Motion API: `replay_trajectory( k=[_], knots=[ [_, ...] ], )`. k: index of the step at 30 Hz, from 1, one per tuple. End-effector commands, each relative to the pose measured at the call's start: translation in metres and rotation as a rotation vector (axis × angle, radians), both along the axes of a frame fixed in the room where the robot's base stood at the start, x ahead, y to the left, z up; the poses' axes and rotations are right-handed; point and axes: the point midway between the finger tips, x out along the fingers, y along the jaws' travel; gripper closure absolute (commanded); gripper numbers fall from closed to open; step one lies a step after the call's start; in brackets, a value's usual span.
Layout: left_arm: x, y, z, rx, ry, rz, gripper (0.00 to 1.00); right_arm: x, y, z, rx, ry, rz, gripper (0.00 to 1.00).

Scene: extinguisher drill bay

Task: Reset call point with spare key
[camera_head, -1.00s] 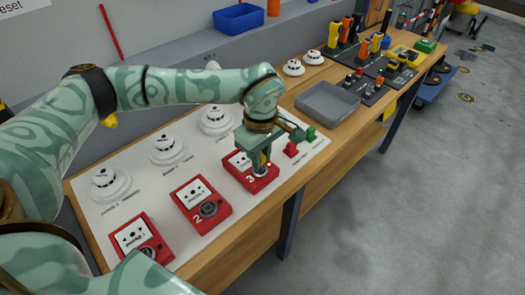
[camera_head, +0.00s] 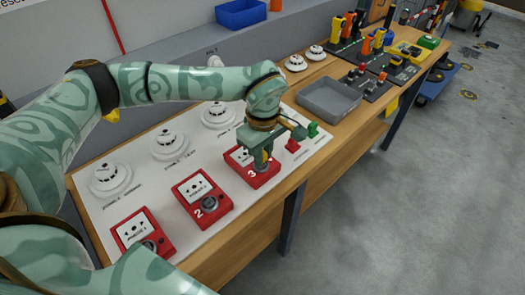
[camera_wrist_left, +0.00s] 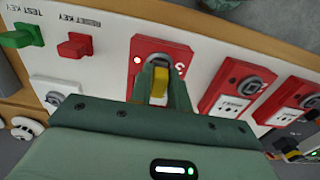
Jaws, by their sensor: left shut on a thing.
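Call point 3 (camera_head: 263,180) is a red box on the white board, rightmost of three red call points. My left gripper (camera_head: 262,158) is over its front, pointing down. In the left wrist view, my left gripper (camera_wrist_left: 160,98) is shut on a yellow key (camera_wrist_left: 159,82). The key's far end is at the round grey lock of call point 3 (camera_wrist_left: 180,50); I cannot tell how deep it is in. A small light glows on that box. A red reset key (camera_wrist_left: 75,46) and a green test key (camera_wrist_left: 20,36) sit on the board. My right gripper is not in view.
Call point 2 (camera_head: 202,200) and another red call point (camera_head: 143,235) stand to the left. White detectors (camera_head: 170,143) line the board's back. A grey tray (camera_head: 328,100) is to the right, with tools beyond. The floor at right is mostly clear.

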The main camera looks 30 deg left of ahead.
Motion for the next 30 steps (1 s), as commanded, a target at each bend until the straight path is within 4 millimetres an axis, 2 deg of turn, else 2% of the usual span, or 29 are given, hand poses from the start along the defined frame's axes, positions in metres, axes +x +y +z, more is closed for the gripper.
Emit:
replay_trajectory(
  k=[30],
  knots=[
    [-0.0005, 0.0, -0.0005, 0.0, 0.001, -0.001, 1.0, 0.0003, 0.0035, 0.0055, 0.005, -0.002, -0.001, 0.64]
  ],
)
